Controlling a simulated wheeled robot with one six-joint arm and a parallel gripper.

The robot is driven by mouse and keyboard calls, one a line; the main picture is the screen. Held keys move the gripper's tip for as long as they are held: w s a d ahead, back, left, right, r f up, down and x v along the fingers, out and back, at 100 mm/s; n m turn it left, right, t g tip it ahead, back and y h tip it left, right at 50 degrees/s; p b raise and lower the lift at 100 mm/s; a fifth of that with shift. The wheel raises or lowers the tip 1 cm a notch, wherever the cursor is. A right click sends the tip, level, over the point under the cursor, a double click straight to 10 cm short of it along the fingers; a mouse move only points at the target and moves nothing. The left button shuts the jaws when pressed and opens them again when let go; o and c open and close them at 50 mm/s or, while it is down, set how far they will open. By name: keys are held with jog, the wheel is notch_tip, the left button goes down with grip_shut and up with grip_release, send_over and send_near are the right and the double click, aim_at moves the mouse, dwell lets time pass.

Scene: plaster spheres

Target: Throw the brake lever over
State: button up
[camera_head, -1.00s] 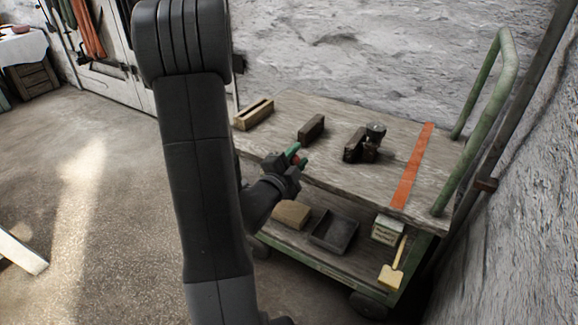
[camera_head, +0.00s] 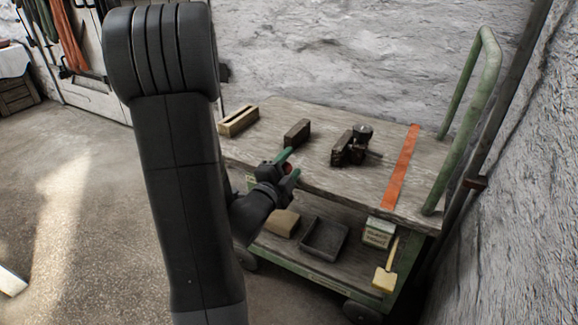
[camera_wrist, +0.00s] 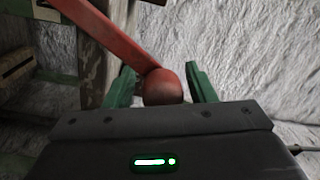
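The brake lever (camera_wrist: 110,35) is a red bar ending in a round red knob (camera_wrist: 163,87), seen close in the wrist view. The knob lies between the two green fingers of my gripper (camera_wrist: 159,70), with a gap visible on the right side; the left finger is close to it and contact is unclear. In the head view my gripper (camera_head: 288,166) is at the cart's front edge, fingers apart, with a bit of the red knob (camera_head: 287,167) between them. The rest of the lever is hidden there by my gripper.
The cart (camera_head: 340,185) has a wooden top with dark blocks (camera_head: 297,133), a wooden box (camera_head: 238,121) and an orange stripe (camera_head: 403,165). A dark tray (camera_head: 324,237) is on its lower shelf. A rough wall stands behind; the floor at left is open.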

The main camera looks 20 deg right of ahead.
jog(key=v, duration=1.3)
jog(key=shift+s+a, duration=0.2)
jog(key=shift+a, duration=0.15)
dwell(0.4)
jog(key=x, duration=1.3)
jog(key=shift+w+d, duration=0.2)
jog(key=shift+d, duration=0.15)
jog(key=shift+a, duration=0.1)
